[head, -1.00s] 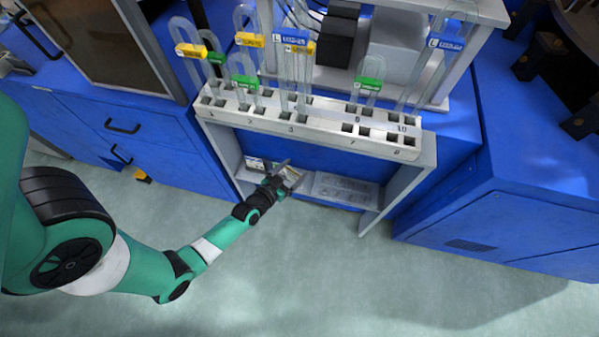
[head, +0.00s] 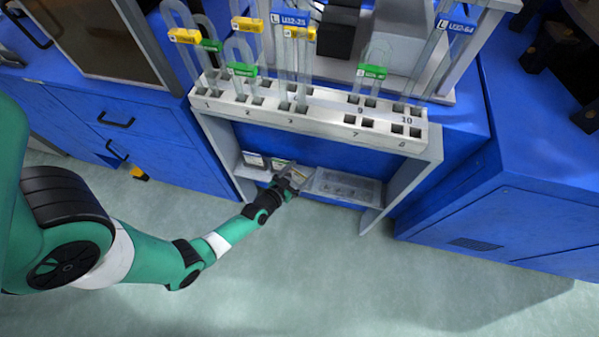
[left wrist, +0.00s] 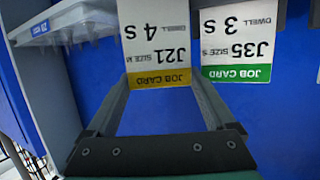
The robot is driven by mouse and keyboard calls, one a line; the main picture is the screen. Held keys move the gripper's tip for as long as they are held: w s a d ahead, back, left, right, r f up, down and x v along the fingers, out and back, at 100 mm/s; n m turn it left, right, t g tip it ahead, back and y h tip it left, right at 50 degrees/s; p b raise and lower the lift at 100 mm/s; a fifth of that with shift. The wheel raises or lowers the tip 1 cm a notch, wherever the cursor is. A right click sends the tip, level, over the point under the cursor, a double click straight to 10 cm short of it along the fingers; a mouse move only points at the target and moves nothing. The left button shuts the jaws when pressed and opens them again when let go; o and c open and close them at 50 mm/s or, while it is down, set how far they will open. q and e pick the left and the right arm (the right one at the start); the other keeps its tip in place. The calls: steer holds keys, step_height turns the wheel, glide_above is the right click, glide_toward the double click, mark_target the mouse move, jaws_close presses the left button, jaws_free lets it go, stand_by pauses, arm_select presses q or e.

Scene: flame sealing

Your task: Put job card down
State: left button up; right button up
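The job card (left wrist: 155,45), marked J21, has a yellow band and a 4 S dwell and appears upside down in the left wrist view. My left gripper (left wrist: 160,85) has its fingers at the card's two side edges and seems shut on it; the fingertips are partly hidden by the card. In the head view my left gripper (head: 291,174) is at the low shelf under the tube rack, with the card (head: 299,171) small at its fingers. Whether the card touches the shelf cannot be told. My right gripper is not in view.
A green-banded card (left wrist: 237,40), J35, stands beside the J21 card with a narrow gap. A grey panel (head: 345,186) lies on the shelf to the right. The white rack (head: 320,118) with labelled glass tubes is above. The floor in front is clear.

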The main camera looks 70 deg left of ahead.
arm_select(q)
steer(key=shift+o, duration=0.6)
steer(key=shift+r, duration=0.2)
steer(key=p+v, duration=0.6)
steer(key=v, duration=0.6)
